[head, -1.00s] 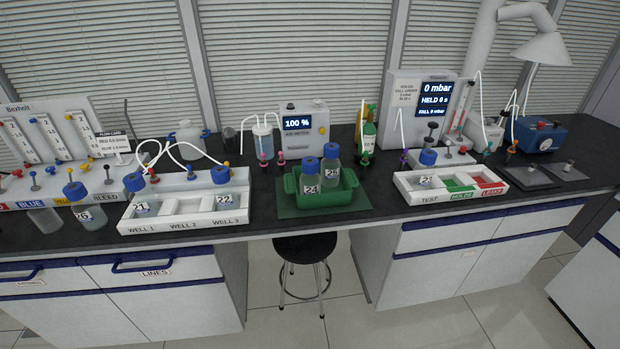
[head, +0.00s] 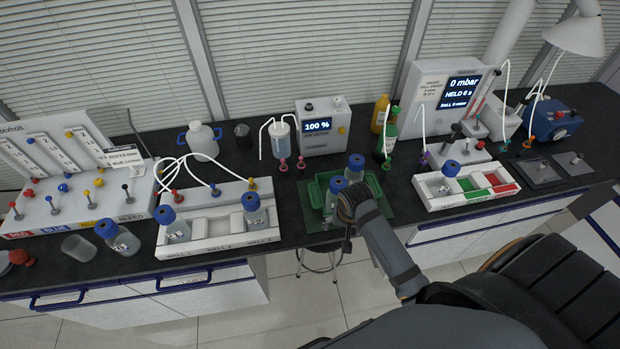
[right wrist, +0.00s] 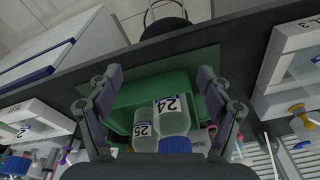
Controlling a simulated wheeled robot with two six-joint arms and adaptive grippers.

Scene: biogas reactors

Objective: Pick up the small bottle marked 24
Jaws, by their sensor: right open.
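The small bottle marked 24 (right wrist: 172,114) is clear with a blue cap and a white label. It stands in the green tray (right wrist: 181,84), and its blue cap shows in the head view (head: 338,184). The bottle marked 25 (right wrist: 144,127) stands close beside it in the same tray. My right gripper (head: 350,203) is at the tray in the head view, partly covering the tray's right side and bottle 24. In the right wrist view my right gripper (right wrist: 160,78) is open and empty, its fingers apart to either side of the two bottles. My left gripper is out of view.
A white well rack (head: 215,241) with two blue-capped bottles stands left of the tray. Another blue-capped bottle (head: 122,240) is farther left. A white test tray (head: 465,203) with a bottle is to the right. A meter (head: 322,135) and green and yellow bottles stand behind.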

